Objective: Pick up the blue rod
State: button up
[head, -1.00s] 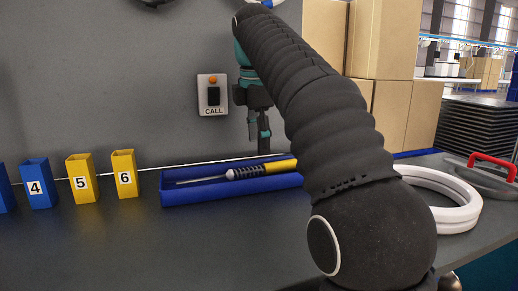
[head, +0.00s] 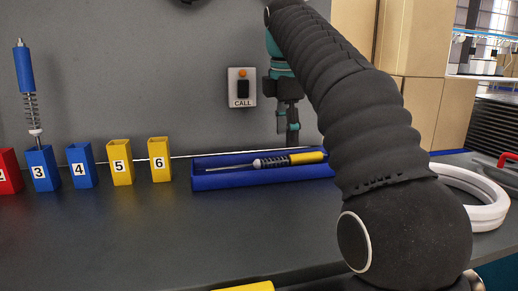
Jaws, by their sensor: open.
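The blue rod (head: 25,70) stands upright at the far left in the head view. It has a blue handle on top, a dark spring section and a pale lower tip. Its lower end is in or behind the blue holder marked 3 (head: 42,168). My gripper (head: 288,128) is well to the right of it, pointing down above the blue tray. It is open, with nothing visible between its fingers. My dark arm covers part of the view to its right.
A yellow-handled rod (head: 305,157) lies in the blue tray (head: 240,180). Blue holder 4 (head: 82,165) and yellow holders 5 (head: 120,162) and 6 (head: 160,160) stand in a row beside a red one (head: 9,171). White rings (head: 480,205) lie right.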

aim_at(22, 54)
jog(key=k, duration=0.9)
